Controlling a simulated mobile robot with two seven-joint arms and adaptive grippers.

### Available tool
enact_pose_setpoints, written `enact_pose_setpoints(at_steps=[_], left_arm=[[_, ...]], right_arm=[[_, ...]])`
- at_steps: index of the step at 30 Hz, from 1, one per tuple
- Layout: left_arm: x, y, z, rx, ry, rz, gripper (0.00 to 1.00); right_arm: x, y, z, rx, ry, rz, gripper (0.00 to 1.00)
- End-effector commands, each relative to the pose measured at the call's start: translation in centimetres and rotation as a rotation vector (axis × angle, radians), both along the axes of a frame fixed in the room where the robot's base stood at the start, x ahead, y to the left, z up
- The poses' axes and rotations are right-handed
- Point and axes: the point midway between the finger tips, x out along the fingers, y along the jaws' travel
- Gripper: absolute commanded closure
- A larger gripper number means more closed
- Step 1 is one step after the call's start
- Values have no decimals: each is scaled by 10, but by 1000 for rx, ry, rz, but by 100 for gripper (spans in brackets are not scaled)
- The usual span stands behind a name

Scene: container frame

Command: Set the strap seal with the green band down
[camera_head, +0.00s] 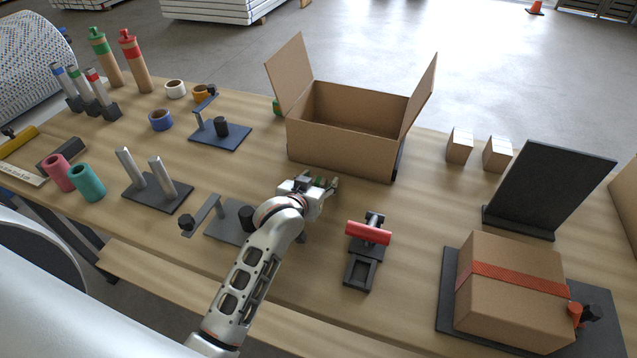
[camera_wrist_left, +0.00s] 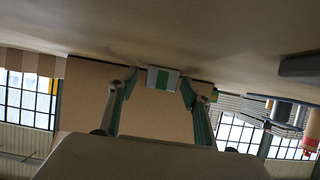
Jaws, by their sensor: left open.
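The strap seal with the green band (camera_wrist_left: 163,78) is a small pale block with a green stripe. In the left wrist view, which shows the table at the top, it appears to rest at the table surface in front of the cardboard box. My left gripper (camera_head: 328,183) is open, low over the table just in front of the box. In the left wrist view its two fingers (camera_wrist_left: 155,95) are spread on either side of the seal, with gaps visible. In the head view I cannot make out the seal clearly; the gripper hides that spot. My right gripper is not in view.
The open cardboard box (camera_head: 340,148) stands behind the gripper. A red-handled tool (camera_head: 368,234) is at right front, a strapped carton (camera_head: 510,300) farther right. A grey plate with a post (camera_head: 228,220) lies beside my forearm. Bare table lies right of the gripper.

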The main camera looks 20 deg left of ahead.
Motion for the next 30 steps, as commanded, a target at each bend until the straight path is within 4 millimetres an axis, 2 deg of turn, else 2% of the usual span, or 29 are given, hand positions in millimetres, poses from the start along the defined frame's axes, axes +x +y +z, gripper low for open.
enact_pose_setpoints(at_steps=[5, 7, 10, 11, 14, 15, 23, 26, 30], left_arm=[[0, 0, 0, 0, 0, 0, 51], [0, 0, 0, 0, 0, 0, 64], [0, 0, 0, 0, 0, 0, 90], [0, 0, 0, 0, 0, 0, 93], [0, 0, 0, 0, 0, 0, 93], [0, 0, 0, 0, -1, 0, 96], [0, 0, 5, 0, -2, 1, 97], [1, 0, 18, -1, -4, 2, 97], [1, 0, 45, -3, -6, 1, 97]], right_arm=[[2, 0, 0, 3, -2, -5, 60], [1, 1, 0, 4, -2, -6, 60], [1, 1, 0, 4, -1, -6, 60], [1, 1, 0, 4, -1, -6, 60], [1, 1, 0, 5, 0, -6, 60], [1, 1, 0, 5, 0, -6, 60], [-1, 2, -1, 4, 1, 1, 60], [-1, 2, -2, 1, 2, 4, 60], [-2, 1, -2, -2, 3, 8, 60]])
